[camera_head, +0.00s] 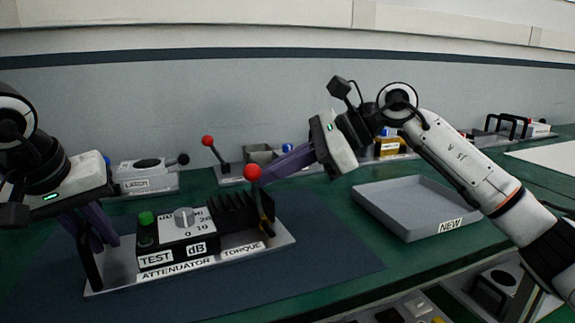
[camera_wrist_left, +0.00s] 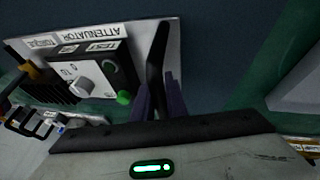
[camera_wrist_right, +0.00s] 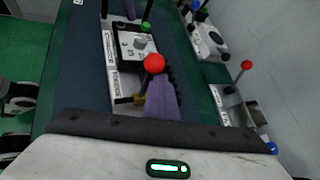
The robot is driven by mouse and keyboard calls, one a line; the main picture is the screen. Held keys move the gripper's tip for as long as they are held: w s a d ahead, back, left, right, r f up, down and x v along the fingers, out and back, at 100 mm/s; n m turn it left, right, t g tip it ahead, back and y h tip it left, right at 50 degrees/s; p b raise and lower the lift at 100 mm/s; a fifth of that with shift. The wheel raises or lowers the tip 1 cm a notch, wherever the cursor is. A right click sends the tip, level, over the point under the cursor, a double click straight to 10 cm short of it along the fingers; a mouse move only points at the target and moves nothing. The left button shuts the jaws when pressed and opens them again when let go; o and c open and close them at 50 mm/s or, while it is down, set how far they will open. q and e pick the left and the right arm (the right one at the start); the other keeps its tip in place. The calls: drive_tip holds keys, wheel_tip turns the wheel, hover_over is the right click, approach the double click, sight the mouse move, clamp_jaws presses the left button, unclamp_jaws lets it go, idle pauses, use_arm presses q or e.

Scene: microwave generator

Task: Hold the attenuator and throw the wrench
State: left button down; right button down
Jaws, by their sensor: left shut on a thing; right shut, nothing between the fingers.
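The attenuator (camera_head: 185,240) is a black box on a silver plate (camera_head: 215,264), with a green knob, a grey dial and black fins. It also shows in the left wrist view (camera_wrist_left: 82,78). My left gripper (camera_head: 98,238) is shut on the black handle (camera_head: 88,258) at the plate's left end. The wrench is a lever by the TORQUE label, with a red ball (camera_head: 253,172) on top and a yellow-and-black base (camera_head: 266,224). My right gripper (camera_head: 264,178) is shut and empty right beside the red ball. The ball shows at its fingertips in the right wrist view (camera_wrist_right: 154,63); contact is unclear.
An empty grey tray (camera_head: 415,205) labelled NEW stands to the right. Behind are a grey latch unit (camera_head: 147,177), another red-ball lever (camera_head: 208,142) and small bins. The dark blue mat (camera_head: 330,250) is clear right of the plate.

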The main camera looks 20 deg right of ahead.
sight(251, 174)
use_arm(q)
drive_tip(key=shift+s+d+f, duration=0.1)
drive_tip(key=shift+d+f, duration=0.05)
drive_tip(key=shift+f, duration=0.2)
use_arm(e)
drive_tip(key=shift+a+r, duration=0.1)
drive_tip(key=shift+a, duration=1.1)
drive_tip(key=shift+a+r, duration=0.1)
drive_tip(key=shift+a, duration=0.5)
drive_tip(key=r, duration=0.1)
drive_tip(key=d+r, duration=0.2)
drive_tip(key=shift+w+d+r, duration=0.15)
drive_tip(key=shift+d+r, duration=0.1)
drive_tip(key=shift+r, duration=0.1)
use_arm(q)
drive_tip(key=shift+a+r, duration=0.1)
drive_tip(key=shift+a, duration=0.1)
